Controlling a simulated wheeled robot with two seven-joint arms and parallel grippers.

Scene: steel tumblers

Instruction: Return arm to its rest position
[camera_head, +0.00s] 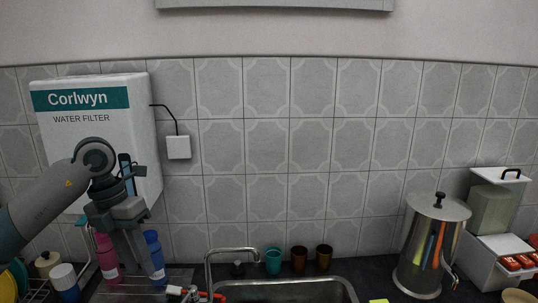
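My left arm comes in from the left edge, in front of the water filter. My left gripper (140,262) points down over the left side of the counter, between a pink bottle (106,254) and a blue bottle (154,256) in the picture. Its fingers look close together, but I cannot tell whether they are open or shut, and I see nothing clearly held. Three tumblers stand in a row behind the sink: a teal one (273,261), a dark brown one (299,259) and an amber-brown one (324,258). My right gripper is not in view.
The white water filter box (108,98) hangs on the tiled wall. A curved tap (232,251) rises by the steel sink (345,288). A large lidded steel container (432,243) stands at right, beside white boxes (490,262). A dish rack (36,289) is at lower left.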

